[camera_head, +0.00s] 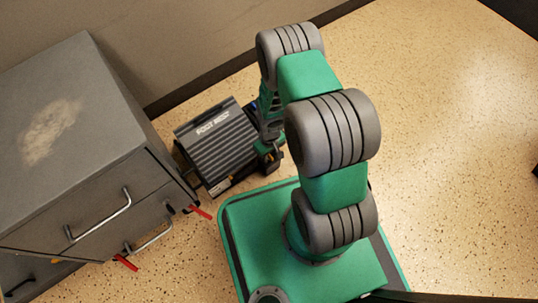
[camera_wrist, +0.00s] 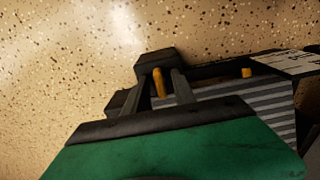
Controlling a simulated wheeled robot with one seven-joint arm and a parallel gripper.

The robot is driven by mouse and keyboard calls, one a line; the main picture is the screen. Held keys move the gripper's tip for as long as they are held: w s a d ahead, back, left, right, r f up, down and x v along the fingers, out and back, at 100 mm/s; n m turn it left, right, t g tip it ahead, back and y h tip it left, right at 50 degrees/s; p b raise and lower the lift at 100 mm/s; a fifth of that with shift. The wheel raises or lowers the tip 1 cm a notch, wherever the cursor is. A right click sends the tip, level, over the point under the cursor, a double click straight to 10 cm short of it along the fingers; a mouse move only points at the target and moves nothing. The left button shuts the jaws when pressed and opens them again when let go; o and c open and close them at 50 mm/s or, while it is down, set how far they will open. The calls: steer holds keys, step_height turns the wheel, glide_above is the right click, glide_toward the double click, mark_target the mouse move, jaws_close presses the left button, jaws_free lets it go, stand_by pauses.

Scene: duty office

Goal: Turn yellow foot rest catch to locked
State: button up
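The foot rest (camera_head: 218,143) is a dark, ribbed, sloped unit on the floor beside the grey cabinet. In the wrist view its ribbed tread (camera_wrist: 275,104) shows at the right. A yellow catch (camera_wrist: 158,83) shows as a short upright bar at the edge of the foot rest. My gripper (camera_wrist: 162,84) reaches down at the foot rest's right side, one dark finger on each side of this bar. Gaps appear to show between bar and fingers, so the gripper looks open; contact is unclear. In the head view my gripper (camera_head: 268,150) and arm partly hide that side.
A second yellow peg (camera_wrist: 246,73) stands farther along the foot rest. The grey cabinet (camera_head: 75,130) with drawer handles and red tabs (camera_head: 200,212) stands close on the left. The wall runs behind. Speckled floor (camera_head: 440,130) is clear to the right.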

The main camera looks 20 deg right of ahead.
jaws_close()
steer(key=shift+a, duration=0.1)
steer(key=shift+m, duration=0.4)
steer(key=shift+m+p, duration=0.4)
steer(key=shift+m, duration=0.6)
steer(key=m+p, duration=0.1)
steer(key=m, duration=0.3)
steer(key=shift+m, duration=0.3)
steer(key=m, duration=0.5)
steer(key=shift+p, duration=0.4)
steer(key=m, duration=0.5)
steer(key=shift+m, duration=0.4)
